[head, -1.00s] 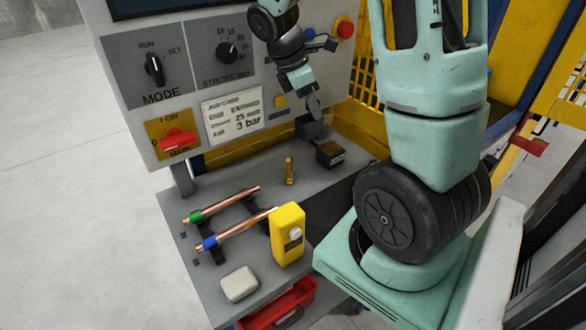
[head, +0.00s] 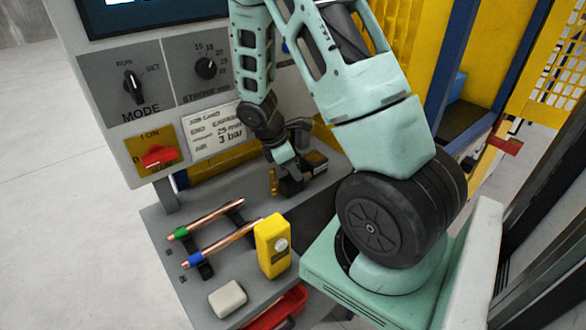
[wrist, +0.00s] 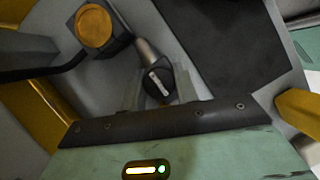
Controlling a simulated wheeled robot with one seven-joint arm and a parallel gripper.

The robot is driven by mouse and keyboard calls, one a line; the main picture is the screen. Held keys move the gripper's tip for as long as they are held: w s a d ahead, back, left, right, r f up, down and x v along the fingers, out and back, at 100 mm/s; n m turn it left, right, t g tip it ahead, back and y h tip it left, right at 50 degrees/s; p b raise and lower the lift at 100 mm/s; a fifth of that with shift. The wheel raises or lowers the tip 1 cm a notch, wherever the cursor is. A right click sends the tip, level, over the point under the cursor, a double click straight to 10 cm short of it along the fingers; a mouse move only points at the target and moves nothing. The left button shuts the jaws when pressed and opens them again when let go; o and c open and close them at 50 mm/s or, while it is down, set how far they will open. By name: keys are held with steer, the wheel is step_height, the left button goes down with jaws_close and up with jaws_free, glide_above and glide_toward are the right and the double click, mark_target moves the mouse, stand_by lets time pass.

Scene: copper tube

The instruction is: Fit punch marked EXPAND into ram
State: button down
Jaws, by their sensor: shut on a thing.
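My gripper (head: 287,175) is low over the bench, just right of an upright brass-coloured piece (head: 273,182). In the wrist view its fingers (wrist: 157,92) are shut on a dark round piece (wrist: 158,88) with a pale bar mark and a grey shaft (wrist: 147,53) reaching away from it. I cannot read EXPAND on it, nor tell whether it touches the bench. A dark block with a tan top (head: 315,160) stands close behind the gripper. The wrist view shows a round copper-coloured face (wrist: 94,25) on a dark block, near the fingers. I cannot identify the ram.
Two copper tubes, one with a green band (head: 204,220) and one with a blue band (head: 222,244), lie on dark rests. A yellow box (head: 268,248), a pale block (head: 227,298) and a red tray (head: 275,312) are at the front. The control panel (head: 181,138) rises behind.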

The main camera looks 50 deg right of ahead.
steer(key=shift+f, duration=0.15)
steer(key=shift+f, duration=0.15)
steer(key=c, duration=1.1)
jaws_free()
steer(key=shift+o, duration=0.2)
